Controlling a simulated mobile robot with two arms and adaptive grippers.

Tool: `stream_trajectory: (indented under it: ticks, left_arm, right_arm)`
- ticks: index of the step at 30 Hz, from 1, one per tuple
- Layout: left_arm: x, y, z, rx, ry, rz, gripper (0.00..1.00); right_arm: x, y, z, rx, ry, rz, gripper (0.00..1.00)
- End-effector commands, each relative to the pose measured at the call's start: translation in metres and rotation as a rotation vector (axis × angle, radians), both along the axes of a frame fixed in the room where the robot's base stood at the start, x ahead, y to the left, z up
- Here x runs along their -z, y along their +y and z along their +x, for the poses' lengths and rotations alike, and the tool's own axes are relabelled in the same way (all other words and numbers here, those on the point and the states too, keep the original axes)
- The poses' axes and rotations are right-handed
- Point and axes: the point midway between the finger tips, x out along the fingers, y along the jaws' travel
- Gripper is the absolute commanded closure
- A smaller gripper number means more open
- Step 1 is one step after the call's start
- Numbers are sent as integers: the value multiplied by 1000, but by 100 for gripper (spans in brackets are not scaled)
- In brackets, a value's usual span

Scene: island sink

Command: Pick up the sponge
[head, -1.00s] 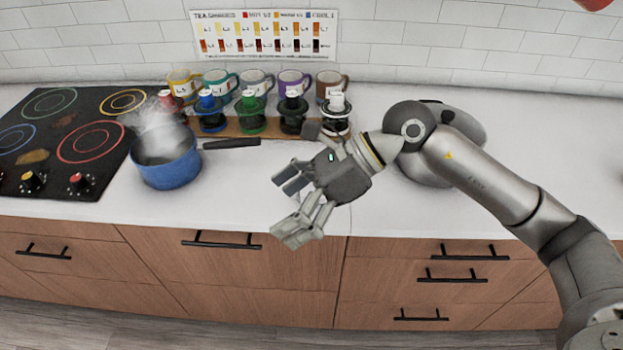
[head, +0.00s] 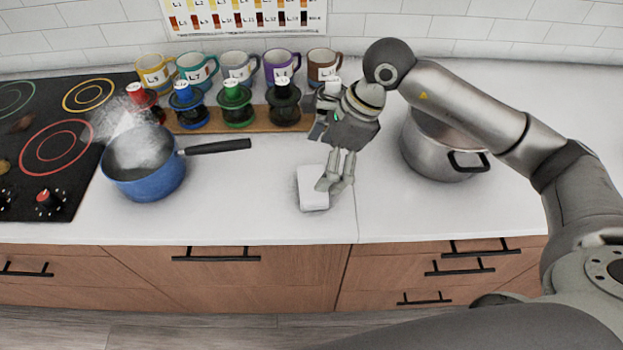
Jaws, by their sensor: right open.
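A pale, block-shaped object (head: 312,196), which looks like the sponge, lies on the white counter near its front edge. My right gripper (head: 336,186) points down at the right side of the sponge, with its fingers open. The fingers overlap the sponge's right edge in the picture; I cannot tell whether they touch it. My left gripper is not in view.
A steaming blue pot (head: 146,178) with a black handle (head: 218,147) stands to the left, beside the black cooktop (head: 38,190). A steel pot (head: 432,150) stands to the right under my right arm. Mugs (head: 239,68) and a wooden rack (head: 212,121) line the back.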

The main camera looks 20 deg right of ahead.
Motion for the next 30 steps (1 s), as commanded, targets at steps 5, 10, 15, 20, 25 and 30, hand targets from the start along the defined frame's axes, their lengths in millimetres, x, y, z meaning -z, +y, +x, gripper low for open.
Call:
stream_trajectory:
  ticks: [5, 10, 15, 20, 25, 30]
  left_arm:
    - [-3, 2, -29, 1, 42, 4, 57]
    - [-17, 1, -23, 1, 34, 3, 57]
    - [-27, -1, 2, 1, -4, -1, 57]
    - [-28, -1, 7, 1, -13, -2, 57]
    - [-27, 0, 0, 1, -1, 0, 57]
    - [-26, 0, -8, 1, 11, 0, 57]
  right_arm:
    - [14, 7, 1, 1, 0, 1, 0]
    - [29, 15, -2, -1, 5, 2, 0]
    - [53, 24, -1, 0, 3, 3, 0]
    - [63, 27, 0, 0, 0, 1, 0]
    - [63, 27, 0, -1, -1, 1, 0]
    - [63, 27, 0, 0, 0, 1, 21]
